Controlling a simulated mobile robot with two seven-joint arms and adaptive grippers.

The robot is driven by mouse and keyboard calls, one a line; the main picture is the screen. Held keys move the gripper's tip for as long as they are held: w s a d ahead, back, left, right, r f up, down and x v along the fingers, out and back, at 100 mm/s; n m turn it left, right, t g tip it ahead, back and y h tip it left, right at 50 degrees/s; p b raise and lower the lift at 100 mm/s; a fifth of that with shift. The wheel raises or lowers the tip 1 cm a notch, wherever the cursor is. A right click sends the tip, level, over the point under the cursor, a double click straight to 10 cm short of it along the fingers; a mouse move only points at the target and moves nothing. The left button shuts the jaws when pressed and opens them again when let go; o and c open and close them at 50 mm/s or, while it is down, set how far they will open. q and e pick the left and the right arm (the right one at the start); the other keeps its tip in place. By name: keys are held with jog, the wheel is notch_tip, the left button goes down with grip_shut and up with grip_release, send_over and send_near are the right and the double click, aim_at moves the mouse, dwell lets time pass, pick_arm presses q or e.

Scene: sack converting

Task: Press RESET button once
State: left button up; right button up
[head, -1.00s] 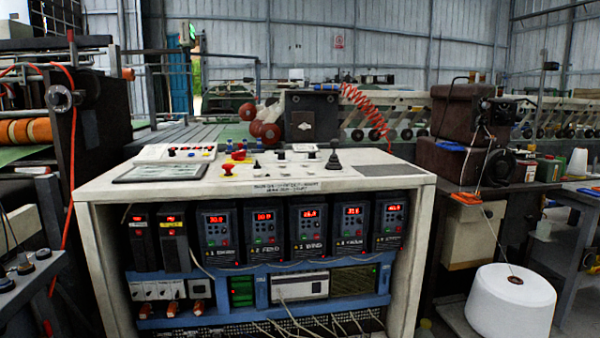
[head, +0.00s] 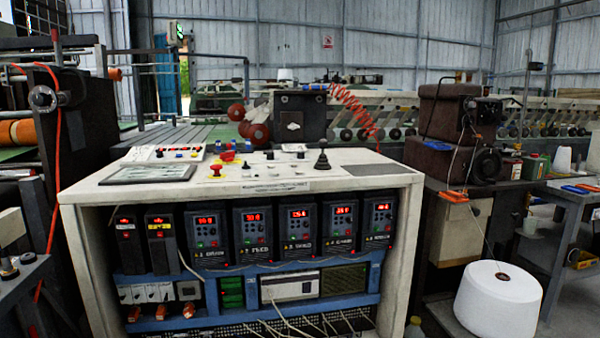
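A pale control console (head: 330,181) stands ahead, with several buttons and a black joystick (head: 321,160) on its top. A white button panel (head: 163,153) lies at the back left, behind a flat dark screen (head: 148,174). Which button is RESET cannot be read at this size. Neither of my grippers is in view.
Drives with red digits (head: 299,230) fill the open front of the console, above a blue rack (head: 249,291). A dark machine (head: 80,140) stands close on the left.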

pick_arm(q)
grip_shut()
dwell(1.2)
